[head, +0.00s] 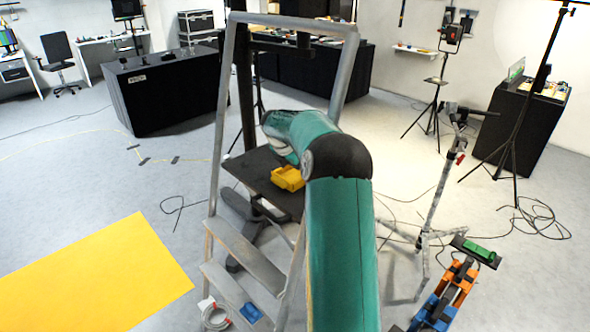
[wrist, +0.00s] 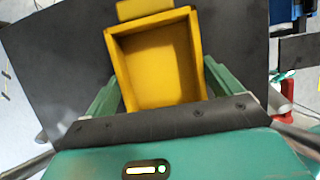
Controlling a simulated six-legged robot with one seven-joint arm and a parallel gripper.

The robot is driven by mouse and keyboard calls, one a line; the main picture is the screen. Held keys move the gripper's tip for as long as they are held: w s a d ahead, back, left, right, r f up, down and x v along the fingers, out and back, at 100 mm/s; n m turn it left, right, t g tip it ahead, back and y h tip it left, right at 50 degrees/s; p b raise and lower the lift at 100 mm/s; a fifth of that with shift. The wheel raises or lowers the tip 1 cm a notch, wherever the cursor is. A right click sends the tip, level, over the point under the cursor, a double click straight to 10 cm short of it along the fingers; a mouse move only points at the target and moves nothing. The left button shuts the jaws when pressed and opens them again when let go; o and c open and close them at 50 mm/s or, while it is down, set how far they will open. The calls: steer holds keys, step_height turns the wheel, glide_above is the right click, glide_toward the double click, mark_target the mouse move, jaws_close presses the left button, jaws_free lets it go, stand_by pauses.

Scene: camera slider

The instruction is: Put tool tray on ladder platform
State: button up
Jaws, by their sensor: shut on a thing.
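The yellow tool tray (head: 288,178) is at the dark ladder platform (head: 247,164), near its right part in the head view. In the wrist view the tray (wrist: 160,65) is an open, empty box with a raised tab at its far end. The green fingers of my gripper (wrist: 160,88) lie along its left and right sides, shut on it. The dark platform (wrist: 65,75) spreads under and around the tray. I cannot tell whether the tray touches it. In the head view my arm hides the gripper and the platform's right side.
The grey ladder frame (head: 226,90) rises around the platform. A blue item (head: 250,312) and a cable coil (head: 214,316) are at the lower steps. A light stand (head: 432,200) and an orange-blue device (head: 455,285) stand right. A yellow mat (head: 95,275) lies left on open floor.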

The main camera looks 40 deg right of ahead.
steer(key=shift+f, duration=0.3)
steer(key=o, duration=0.8)
steer(key=shift+r, duration=0.1)
steer(key=shift+r, duration=1.4)
steer(key=shift+r, duration=0.1)
steer(key=shift+r, duration=1.85)
